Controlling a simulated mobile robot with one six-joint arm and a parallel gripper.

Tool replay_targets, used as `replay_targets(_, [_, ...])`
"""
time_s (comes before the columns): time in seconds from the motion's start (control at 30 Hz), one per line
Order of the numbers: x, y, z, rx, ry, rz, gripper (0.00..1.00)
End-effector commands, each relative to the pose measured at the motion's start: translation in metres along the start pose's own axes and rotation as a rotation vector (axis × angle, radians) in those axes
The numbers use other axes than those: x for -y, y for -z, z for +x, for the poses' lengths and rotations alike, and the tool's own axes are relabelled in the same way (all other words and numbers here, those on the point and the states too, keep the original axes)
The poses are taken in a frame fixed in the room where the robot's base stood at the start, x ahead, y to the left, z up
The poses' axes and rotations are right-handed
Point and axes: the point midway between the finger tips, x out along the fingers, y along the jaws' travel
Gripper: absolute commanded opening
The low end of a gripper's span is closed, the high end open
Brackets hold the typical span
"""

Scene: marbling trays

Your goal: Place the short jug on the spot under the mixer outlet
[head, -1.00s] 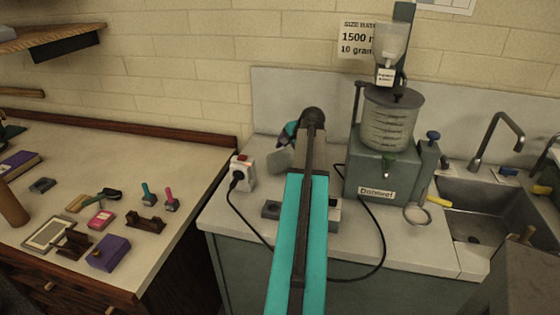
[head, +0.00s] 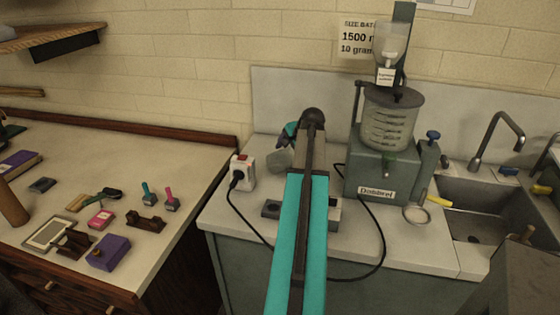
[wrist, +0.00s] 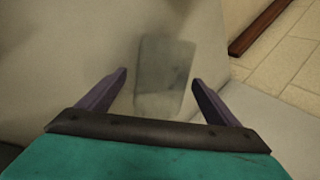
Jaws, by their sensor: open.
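A grey, translucent jug-like vessel (head: 280,160), which I take for the short jug, is at the back of the counter, left of my arm. In the wrist view the vessel (wrist: 165,75) shows between the two purple fingers, with a gap on each side. My gripper (wrist: 159,78) is open; in the head view my arm partly hides it. I cannot make out a marked spot under the outlet.
A white socket box (head: 242,172) with a black cable is left of the arm. A ring-shaped tool (head: 417,214) lies before the mixer, and a sink (head: 485,210) is at the right. Small tools and a purple box (head: 108,253) lie on the left table.

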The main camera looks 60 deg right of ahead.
Motion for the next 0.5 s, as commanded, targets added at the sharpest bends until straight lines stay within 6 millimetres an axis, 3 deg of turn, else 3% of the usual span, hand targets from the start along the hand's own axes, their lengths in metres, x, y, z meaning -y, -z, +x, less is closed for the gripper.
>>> replay_targets(0.43, [-0.0007,0.0000,0.0012,0.000,0.000,0.000,0.85])
replay_targets(0.5, [-0.0006,0.0000,0.0012,0.000,0.000,0.000,0.73])
